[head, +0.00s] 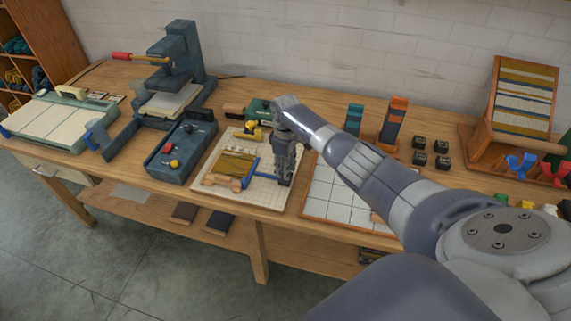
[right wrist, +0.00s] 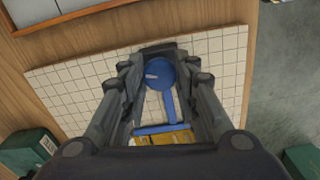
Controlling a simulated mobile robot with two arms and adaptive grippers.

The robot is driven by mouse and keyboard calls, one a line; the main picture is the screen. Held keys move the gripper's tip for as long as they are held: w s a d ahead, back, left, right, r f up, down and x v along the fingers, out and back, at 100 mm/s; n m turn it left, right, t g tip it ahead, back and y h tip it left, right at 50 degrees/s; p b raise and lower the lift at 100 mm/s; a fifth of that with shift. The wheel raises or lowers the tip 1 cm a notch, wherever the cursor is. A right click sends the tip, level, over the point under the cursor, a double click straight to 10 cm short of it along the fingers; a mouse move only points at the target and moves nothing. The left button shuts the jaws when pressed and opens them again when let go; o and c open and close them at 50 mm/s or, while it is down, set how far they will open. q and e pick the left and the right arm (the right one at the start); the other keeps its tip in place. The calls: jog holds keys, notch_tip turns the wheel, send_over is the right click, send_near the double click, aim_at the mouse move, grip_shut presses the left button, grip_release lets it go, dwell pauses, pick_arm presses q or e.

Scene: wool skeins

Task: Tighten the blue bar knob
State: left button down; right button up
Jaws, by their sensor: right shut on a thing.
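The blue bar knob (right wrist: 160,73) is a round blue disc with a pale mark on top, in the right wrist view. It sits between the fingertips of my right gripper (right wrist: 158,62), which is shut on it. In the head view the right gripper (head: 285,182) points down at the right side of a white gridded board (head: 262,200) and hides the knob. A blue bar (head: 250,173) lies beside a yellow woven piece (head: 237,164) on the board; the bar also shows in the right wrist view (right wrist: 162,129). My left gripper is not in view.
A dark tool tray (head: 180,152) stands left of the board, with a press (head: 180,65) behind it. A white tiled panel (head: 330,199) lies to the right under my arm. Wooden pieces (head: 218,182) lie at the board's front. Several small black blocks (head: 420,158) stand farther right.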

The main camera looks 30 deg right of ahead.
jog(key=m+p, duration=0.1)
jog(key=m, duration=0.3)
jog(key=shift+r, duration=0.1)
jog(key=shift+m+p, duration=0.6)
jog(key=shift+m, duration=0.9)
jog(key=o, duration=1.1)
notch_tip(320, 180, up, 12)
